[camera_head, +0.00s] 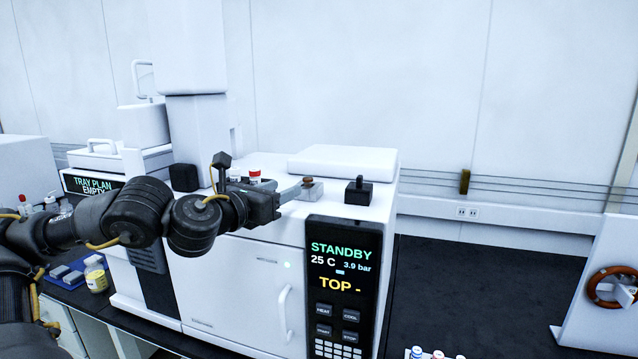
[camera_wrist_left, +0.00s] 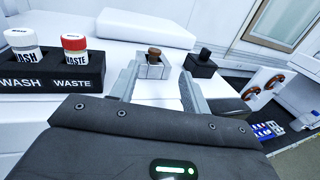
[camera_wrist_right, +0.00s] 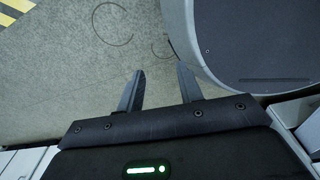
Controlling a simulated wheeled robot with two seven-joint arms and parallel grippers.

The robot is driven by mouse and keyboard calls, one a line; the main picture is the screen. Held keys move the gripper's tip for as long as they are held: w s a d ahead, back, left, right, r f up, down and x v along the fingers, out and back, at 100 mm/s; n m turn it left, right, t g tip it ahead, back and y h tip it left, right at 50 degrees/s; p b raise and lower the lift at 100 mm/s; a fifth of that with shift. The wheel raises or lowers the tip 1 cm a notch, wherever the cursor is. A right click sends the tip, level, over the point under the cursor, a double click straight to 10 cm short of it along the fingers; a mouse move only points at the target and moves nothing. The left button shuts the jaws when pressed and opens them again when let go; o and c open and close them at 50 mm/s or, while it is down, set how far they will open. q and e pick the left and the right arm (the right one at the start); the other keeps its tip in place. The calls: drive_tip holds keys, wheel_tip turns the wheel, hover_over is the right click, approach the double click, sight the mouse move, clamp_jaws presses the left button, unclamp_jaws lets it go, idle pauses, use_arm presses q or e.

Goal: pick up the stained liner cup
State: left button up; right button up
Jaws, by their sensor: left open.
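The stained liner cup (camera_head: 308,181) is a small brown piece sitting upright in a small grey block on top of the white instrument. It also shows in the left wrist view (camera_wrist_left: 154,52), with its grey holder block (camera_wrist_left: 152,70) under it. My left gripper (camera_head: 297,190) is open and empty. In the left wrist view its fingers point toward the cup, which appears between the fingertips and beyond them; I see no contact. My right gripper (camera_wrist_right: 160,70) is open and empty above the floor, shown only in the right wrist view.
A black rack (camera_wrist_left: 52,78) holds a white-capped wash vial (camera_wrist_left: 22,44) and a red-capped waste vial (camera_wrist_left: 75,48) beside my left gripper. A dark block with a knob (camera_head: 358,191) stands right of the cup. A raised white lid (camera_head: 343,161) lies behind. The black bench right is mostly clear.

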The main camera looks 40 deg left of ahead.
sight(305, 177)
use_arm(q)
drive_tip(key=p, duration=0.1)
drive_tip(key=r+p, duration=0.1)
drive_tip(key=p, duration=0.1)
drive_tip(key=shift+w+a+r, duration=0.2)
drive_tip(key=shift+a, duration=0.05)
drive_tip(key=w+p, duration=0.2)
drive_tip(key=w, duration=0.1)
drive_tip(key=shift+w+a+f+p, duration=0.2)
drive_tip(key=shift+f+p, duration=0.1)
drive_tip(key=shift+p, duration=0.1)
drive_tip(key=shift+w+f, duration=0.15)
drive_tip(key=shift+w, duration=0.25)
drive_tip(key=shift+w+p, duration=0.35)
drive_tip(key=shift+p, duration=0.1)
drive_tip(key=w, duration=0.1)
drive_tip(key=w+p, duration=0.1)
drive_tip(key=w, duration=0.1)
drive_tip(key=shift+w+a+f, duration=0.15)
drive_tip(key=shift+w+a, duration=0.1)
drive_tip(key=shift+w+f, duration=0.15)
drive_tip(key=shift+w, duration=0.25)
use_arm(e)
wheel_tip(305, 177, up, 8)
drive_tip(key=s, duration=0.2)
drive_tip(key=shift+s, duration=0.25)
use_arm(q)
drive_tip(key=shift+s, duration=0.1)
use_arm(e)
drive_tip(key=shift+r, duration=0.1)
